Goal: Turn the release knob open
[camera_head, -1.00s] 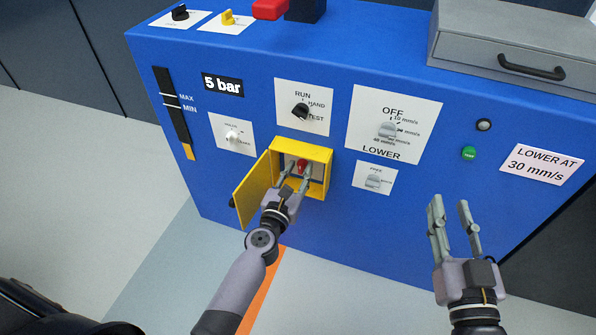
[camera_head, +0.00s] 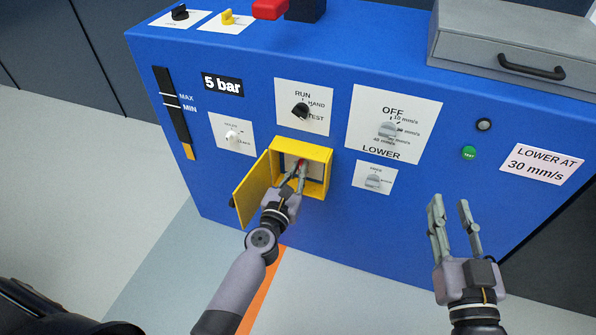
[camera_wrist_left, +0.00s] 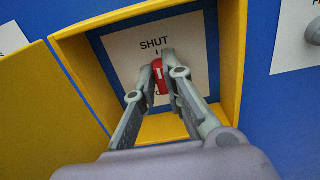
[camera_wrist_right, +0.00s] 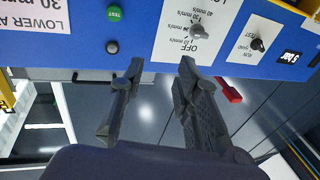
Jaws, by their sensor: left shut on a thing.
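The red release knob (camera_wrist_left: 158,77) sits inside a yellow box (camera_head: 318,153) on the front of the blue cabinet. The box's yellow door (camera_head: 253,188) stands open to the left. In the left wrist view a white plate (camera_wrist_left: 120,48) behind the knob reads SHUT above it; lettering below is mostly hidden by the fingers. The knob's white mark points roughly up toward SHUT. My left gripper (camera_head: 297,174) reaches into the box, its fingertips closed on the knob from both sides. My right gripper (camera_head: 452,213) is open and empty, in front of the cabinet's right part.
The blue cabinet (camera_head: 235,110) carries several other knobs, including a RUN/HAND/TEST selector (camera_head: 300,111) and an OFF/LOWER dial (camera_head: 389,128). A green button (camera_head: 468,153) is at the right. A grey drawer box (camera_head: 500,50) stands on top. The yellow box walls closely surround my left fingers.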

